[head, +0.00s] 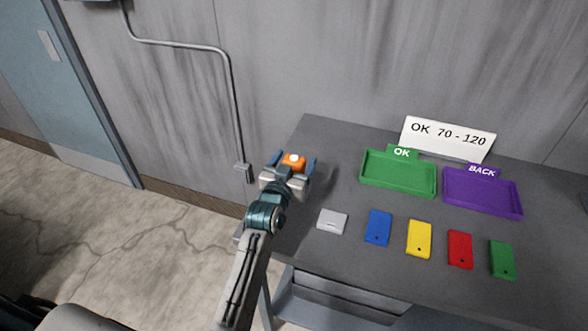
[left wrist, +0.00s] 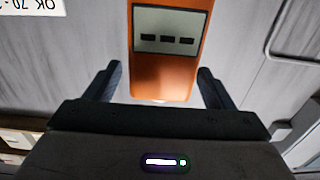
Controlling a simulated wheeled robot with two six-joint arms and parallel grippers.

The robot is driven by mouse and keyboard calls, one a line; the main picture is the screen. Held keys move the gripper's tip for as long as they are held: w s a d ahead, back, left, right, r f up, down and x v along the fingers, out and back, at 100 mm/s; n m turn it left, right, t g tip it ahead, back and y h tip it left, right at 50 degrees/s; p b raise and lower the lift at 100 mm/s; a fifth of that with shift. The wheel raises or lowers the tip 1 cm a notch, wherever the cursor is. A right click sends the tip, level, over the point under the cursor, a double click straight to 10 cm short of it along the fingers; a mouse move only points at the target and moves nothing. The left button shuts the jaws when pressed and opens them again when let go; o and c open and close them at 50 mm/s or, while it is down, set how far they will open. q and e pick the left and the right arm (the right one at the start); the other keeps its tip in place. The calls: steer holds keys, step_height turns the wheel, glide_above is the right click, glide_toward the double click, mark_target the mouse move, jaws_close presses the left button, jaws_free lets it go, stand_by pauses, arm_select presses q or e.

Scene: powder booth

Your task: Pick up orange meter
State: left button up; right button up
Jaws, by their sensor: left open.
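The orange meter (head: 294,162) shows between the two fingers of my left gripper (head: 293,165) in the head view, near the table's back left corner. In the left wrist view the orange meter (left wrist: 170,75) has a pale display with dark dashes. The fingers of my left gripper (left wrist: 158,85) stand apart on either side of it, with gaps on both sides. The gripper is open. What the meter rests on is hidden in the head view. My right gripper is not in view.
A dark table (head: 330,150) holds a green OK tray (head: 432,192), a purple BACK tray (head: 515,213) and a sign (head: 448,137). A grey block (head: 332,221) and blue (head: 378,228), yellow (head: 419,239), red (head: 460,250) and green (head: 502,260) plates line the front.

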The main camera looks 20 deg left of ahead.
arm_select(q)
steer(key=shift+w+f, duration=0.15)
steer(key=shift+w, duration=0.8)
steer(key=shift+s, duration=0.1)
steer(key=shift+c, duration=0.5)
steer(key=c, duration=1.1)
steer(key=shift+o, duration=0.2)
